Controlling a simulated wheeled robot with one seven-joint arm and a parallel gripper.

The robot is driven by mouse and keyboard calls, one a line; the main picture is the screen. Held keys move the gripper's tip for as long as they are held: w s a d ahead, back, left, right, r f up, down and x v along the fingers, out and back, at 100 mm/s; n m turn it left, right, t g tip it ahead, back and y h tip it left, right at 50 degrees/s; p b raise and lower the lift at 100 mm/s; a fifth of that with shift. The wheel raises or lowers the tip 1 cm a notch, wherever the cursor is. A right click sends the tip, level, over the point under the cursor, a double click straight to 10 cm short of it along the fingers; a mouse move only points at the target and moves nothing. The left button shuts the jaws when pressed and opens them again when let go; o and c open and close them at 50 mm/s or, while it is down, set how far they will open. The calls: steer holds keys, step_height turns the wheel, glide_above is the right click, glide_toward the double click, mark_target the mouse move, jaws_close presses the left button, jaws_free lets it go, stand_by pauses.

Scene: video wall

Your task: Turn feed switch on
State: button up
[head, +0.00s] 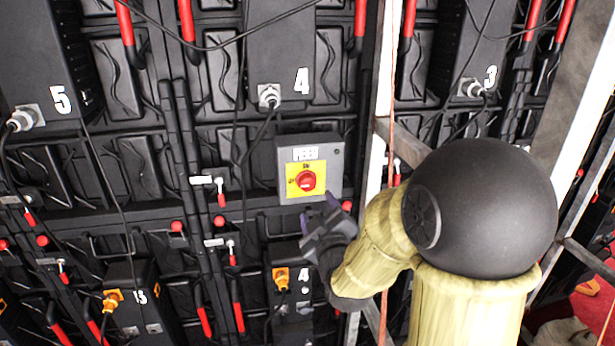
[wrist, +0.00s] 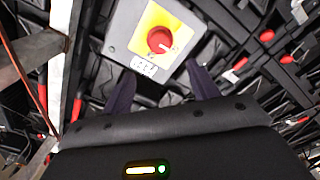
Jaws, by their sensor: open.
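The feed switch is a red round knob (head: 306,181) on a yellow plate, on the front of a grey box (head: 330,148) on the video wall. In the wrist view the knob (wrist: 160,40) shows upper middle, with a small white mark on its rim. The box (wrist: 190,44) appears upside down there. My gripper (head: 322,215) is just below and slightly right of the knob in the head view. Its two dark fingers (wrist: 162,85) are spread apart and empty, pointing at the box. The fingers appear apart from the knob. Exact depth between them is unclear.
Black panels with numbered boxes, such as the 4 box (head: 285,40) and the 5 box (head: 40,60), surround the switch. Cables and red handles (head: 187,25) cross the wall. A pale metal upright (head: 378,110) stands right of the switch box, close to my arm.

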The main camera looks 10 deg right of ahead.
mark_target(307, 185)
steer(key=w+p, duration=0.3)
steer(key=w, duration=0.8)
steer(key=c, duration=1)
